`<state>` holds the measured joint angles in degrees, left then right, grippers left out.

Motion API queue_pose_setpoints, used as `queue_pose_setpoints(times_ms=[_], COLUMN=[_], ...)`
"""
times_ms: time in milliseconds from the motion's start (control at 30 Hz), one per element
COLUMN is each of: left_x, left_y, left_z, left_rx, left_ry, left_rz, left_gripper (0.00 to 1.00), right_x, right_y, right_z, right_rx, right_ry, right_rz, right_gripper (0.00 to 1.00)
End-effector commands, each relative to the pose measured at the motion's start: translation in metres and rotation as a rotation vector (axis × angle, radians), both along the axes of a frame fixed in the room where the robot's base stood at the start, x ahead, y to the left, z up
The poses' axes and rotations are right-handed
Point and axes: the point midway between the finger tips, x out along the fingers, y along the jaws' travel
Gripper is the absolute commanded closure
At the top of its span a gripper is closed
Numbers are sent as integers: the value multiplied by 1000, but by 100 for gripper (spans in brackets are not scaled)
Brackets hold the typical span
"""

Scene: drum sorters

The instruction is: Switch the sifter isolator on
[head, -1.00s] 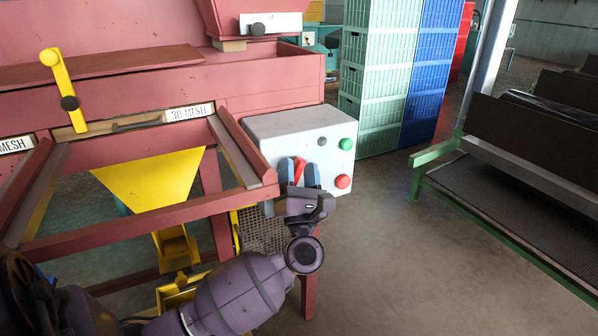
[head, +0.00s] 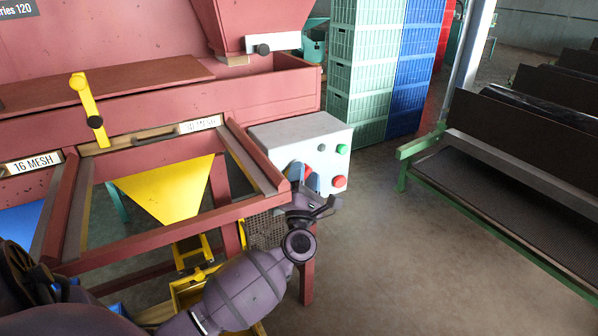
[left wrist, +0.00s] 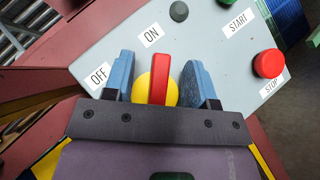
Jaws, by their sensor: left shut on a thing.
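The grey control box (head: 300,137) is on the right end of the red sorter frame. Its isolator is a red handle (left wrist: 160,78) on a yellow disc (left wrist: 171,92). The handle stands upright in the left wrist view, with its top end towards the ON label (left wrist: 151,34); the OFF label (left wrist: 100,73) is to the left. My left gripper (left wrist: 160,78) has its blue fingers on both sides of the handle and is shut on it. In the head view my left gripper (head: 306,178) hides most of the handle. My right gripper is out of view.
A green START button (left wrist: 237,21) and a red STOP button (left wrist: 268,63) sit close to my right finger on the same panel, with a small grey knob (left wrist: 179,11). Green crates (head: 365,70) stand behind. A belt conveyor (head: 490,170) stands right, with open floor between.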

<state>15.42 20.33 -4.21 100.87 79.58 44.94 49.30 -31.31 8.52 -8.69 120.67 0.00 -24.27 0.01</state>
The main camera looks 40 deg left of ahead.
Motion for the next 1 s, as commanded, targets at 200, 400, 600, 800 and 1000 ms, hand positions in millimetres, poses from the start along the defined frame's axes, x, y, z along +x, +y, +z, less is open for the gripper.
queue_pose_setpoints(times_ms=[200,400,600,800,1000], left_x=[0,0,0,-1,-17], left_y=[0,0,0,-1,-11], left_z=[0,-1,-1,-2,-14], left_rx=[4,4,3,3,1], left_ry=[6,6,6,7,9], left_rz=[1,1,0,0,0], left_gripper=[72,38,26,26,26], right_x=[-4,-1,1,2,1], right_y=[0,0,0,-3,-3], right_z=[-2,0,1,2,0], right_rx=[2,2,0,-8,-9], right_ry=[9,2,-4,-4,-1], right_rz=[-5,-4,0,5,6], right_gripper=[45,45,45,45,45])
